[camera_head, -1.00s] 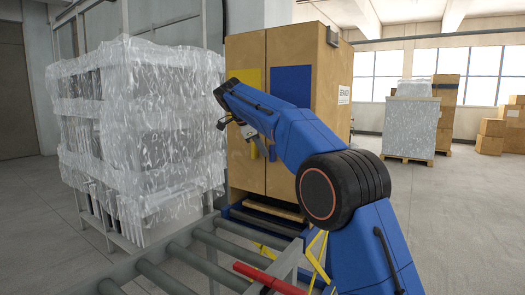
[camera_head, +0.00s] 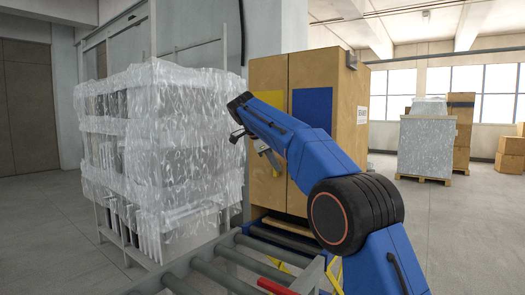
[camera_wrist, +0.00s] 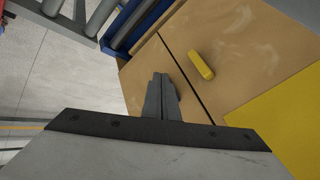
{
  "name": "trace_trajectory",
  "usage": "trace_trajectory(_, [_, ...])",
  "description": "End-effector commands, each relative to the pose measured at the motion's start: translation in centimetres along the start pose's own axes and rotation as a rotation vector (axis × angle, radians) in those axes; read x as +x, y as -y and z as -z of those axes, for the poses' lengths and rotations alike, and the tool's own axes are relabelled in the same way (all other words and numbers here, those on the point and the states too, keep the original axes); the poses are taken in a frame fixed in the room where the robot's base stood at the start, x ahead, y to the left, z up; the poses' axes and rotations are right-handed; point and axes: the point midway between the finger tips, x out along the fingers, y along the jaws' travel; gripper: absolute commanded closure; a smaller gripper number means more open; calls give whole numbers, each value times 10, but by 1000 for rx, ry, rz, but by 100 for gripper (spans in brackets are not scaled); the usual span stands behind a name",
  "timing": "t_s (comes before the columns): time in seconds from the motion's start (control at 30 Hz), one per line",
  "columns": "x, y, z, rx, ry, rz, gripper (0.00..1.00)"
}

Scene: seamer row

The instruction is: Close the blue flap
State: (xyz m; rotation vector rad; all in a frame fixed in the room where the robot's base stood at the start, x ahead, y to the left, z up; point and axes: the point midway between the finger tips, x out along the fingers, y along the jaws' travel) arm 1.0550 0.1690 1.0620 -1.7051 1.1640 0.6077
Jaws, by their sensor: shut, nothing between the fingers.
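The blue flap is the right-hand tan door of a tall carton (camera_head: 350,110), marked with a blue square (camera_head: 312,108). The left-hand door carries a yellow patch, which shows in the wrist view (camera_wrist: 280,125) with a yellow handle (camera_wrist: 201,66). A dark seam runs between the doors; both look roughly flush, though I cannot tell if the blue flap is fully closed. My gripper (camera_wrist: 160,85) is shut and empty in front of the doors, close to the seam on the blue flap's side. Contact is unclear. The blue square is outside the wrist view.
A roller conveyor (camera_head: 222,276) runs in front of the carton, with a red bar (camera_head: 277,287) at its near end. A plastic-wrapped stack (camera_head: 155,150) stands at left. Wrapped goods and boxes (camera_head: 427,145) stand at back right. Floor at right is clear.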

Motion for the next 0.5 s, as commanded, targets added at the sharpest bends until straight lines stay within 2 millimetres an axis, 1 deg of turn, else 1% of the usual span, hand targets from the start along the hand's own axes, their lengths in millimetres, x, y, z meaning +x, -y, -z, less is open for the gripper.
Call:
trace_trajectory(0.4, [-47,13,-10,1,1,2,100])
trace_trajectory(0.5, [-55,16,-10,0,0,2,100])
